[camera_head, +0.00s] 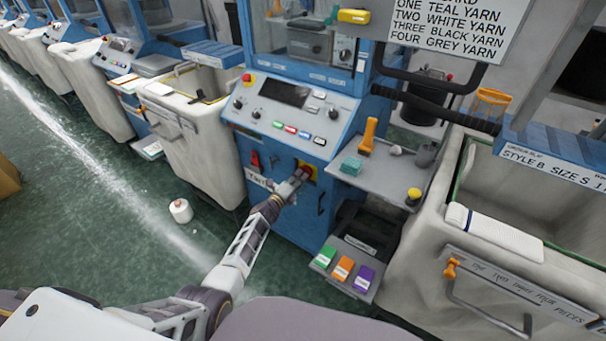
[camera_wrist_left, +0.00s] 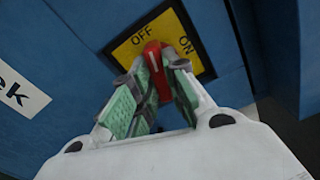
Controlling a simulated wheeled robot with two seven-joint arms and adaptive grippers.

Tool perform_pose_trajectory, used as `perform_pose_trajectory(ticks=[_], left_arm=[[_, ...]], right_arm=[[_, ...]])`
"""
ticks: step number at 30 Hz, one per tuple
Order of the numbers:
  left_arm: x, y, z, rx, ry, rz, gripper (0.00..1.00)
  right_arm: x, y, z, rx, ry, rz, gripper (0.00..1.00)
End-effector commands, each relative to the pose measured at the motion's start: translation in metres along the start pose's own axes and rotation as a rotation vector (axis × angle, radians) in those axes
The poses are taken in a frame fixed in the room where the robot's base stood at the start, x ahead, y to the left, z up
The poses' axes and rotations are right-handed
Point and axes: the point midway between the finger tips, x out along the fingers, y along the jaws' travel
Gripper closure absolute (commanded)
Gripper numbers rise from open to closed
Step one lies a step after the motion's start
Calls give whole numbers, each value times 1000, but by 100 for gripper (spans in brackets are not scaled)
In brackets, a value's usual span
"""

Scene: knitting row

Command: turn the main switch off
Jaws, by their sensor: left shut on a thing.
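The main switch has a yellow plate (camera_head: 308,168) on the blue front of the knitting machine, below its control panel. In the left wrist view the plate (camera_wrist_left: 125,52) carries the words OFF and ON. Its red handle (camera_wrist_left: 153,52) has its visible end just below OFF, with ON away to the right. My left gripper (camera_wrist_left: 160,75) is shut on the red handle, with green-padded fingers on both sides of it. In the head view my left gripper (camera_head: 299,179) covers part of the plate. My right gripper is not in view.
A red switch (camera_head: 255,160) sits left of the plate. A grey shelf (camera_head: 385,180) and a tray with coloured blocks (camera_head: 350,284) jut out at the right. Cream bins (camera_head: 195,150) flank the machine. A yarn cone (camera_head: 181,211) is on the green floor.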

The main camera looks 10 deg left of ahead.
Motion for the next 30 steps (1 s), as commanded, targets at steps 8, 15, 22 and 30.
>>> perform_pose_trajectory(ticks=[8, 15, 22, 30], left_arm=[[0, 0, 1, -93, -2, 2, 100], [0, 0, 1, -176, -2, 3, 100], [-1, 1, 1, -250, -2, 3, 100], [-1, 2, 0, -263, -1, 3, 100]], right_arm=[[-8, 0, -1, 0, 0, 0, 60], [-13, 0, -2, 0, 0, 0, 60], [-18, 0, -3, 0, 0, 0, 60], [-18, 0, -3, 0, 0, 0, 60]])
